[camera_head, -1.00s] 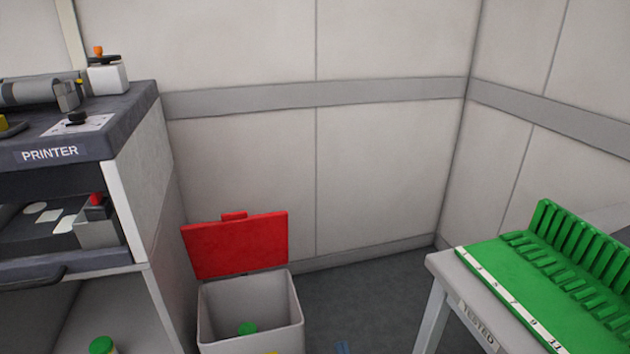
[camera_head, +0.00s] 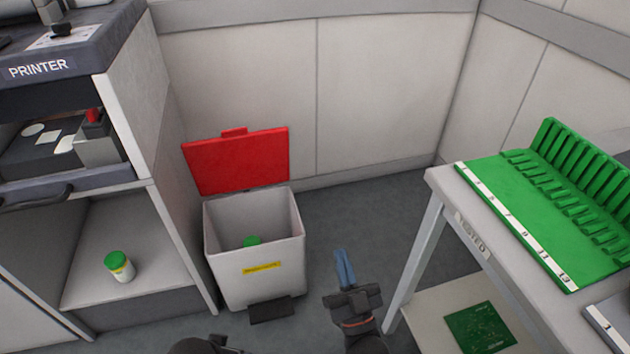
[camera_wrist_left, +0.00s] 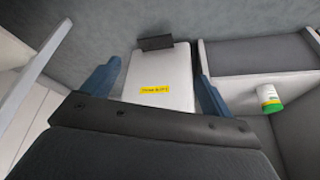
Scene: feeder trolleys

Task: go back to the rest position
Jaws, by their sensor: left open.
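My right gripper (camera_head: 344,254) shows at the bottom middle of the head view, over the floor between the bin and the table. Its blue fingers lie close together with nothing seen between them. My left gripper (camera_wrist_left: 157,82) shows in the left wrist view with its two blue fingers wide apart and nothing between them. Beyond them is the front of the white bin with a yellow label. In the head view only a dark part of my left arm shows at the bottom edge.
A white bin (camera_head: 225,281) with its red lid (camera_head: 238,162) raised holds a green-topped item. A printer cabinet (camera_head: 155,130) stands left, with a green-capped bottle (camera_head: 119,266) on its lower shelf. A table with a green rack (camera_head: 520,205) stands right, a green board (camera_head: 480,328) below.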

